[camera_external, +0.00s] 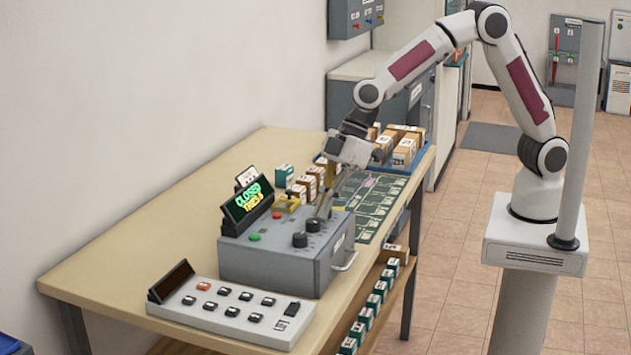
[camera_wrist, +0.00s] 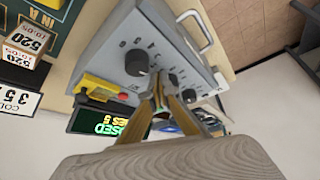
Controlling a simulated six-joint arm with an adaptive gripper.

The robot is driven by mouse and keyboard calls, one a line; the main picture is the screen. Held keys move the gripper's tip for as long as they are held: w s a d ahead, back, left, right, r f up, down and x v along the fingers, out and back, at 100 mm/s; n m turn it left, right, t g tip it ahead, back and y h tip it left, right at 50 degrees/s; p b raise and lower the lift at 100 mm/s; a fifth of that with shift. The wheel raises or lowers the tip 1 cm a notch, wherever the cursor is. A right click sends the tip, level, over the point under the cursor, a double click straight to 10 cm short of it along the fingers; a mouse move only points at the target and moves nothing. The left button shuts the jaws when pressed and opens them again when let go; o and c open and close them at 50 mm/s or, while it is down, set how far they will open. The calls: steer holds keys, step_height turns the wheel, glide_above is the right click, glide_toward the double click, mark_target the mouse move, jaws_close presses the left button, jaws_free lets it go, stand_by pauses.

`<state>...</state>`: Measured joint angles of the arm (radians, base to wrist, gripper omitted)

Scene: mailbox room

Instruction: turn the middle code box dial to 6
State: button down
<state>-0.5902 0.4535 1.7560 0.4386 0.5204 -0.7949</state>
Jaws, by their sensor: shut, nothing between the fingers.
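The grey code box (camera_external: 262,262) stands on the table. In the wrist view my shut fingers (camera_wrist: 161,92) hold nothing and lie over the dial row. Contact with a dial and the dial settings cannot be told.
A lit display (camera_external: 248,205) reading CLOSED and TRIES stands at the box's left. A yellow part (camera_external: 287,203), a red button and a green button (camera_external: 254,237) are beside it. A keypad (camera_external: 235,308) lies in front. Boxes (camera_external: 404,152) stand in a tray behind. A code card (camera_wrist: 17,104) shows partly.

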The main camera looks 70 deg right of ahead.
steer(key=shift+d, duration=0.15)
steer(key=shift+r, duration=0.2)
steer(key=shift+r, duration=2.9)
steer(key=shift+s, duration=0.1)
steer(key=shift+s+a+r, duration=0.25)
steer(key=shift+s+a, duration=0.15)
steer(key=shift+s, duration=0.15)
steer(key=shift+s+a+r, duration=0.25)
steer(key=shift+s+a, duration=0.15)
steer(key=shift+s, duration=0.1)
steer(key=shift+f, duration=0.15)
steer(key=shift+f, duration=3.35)
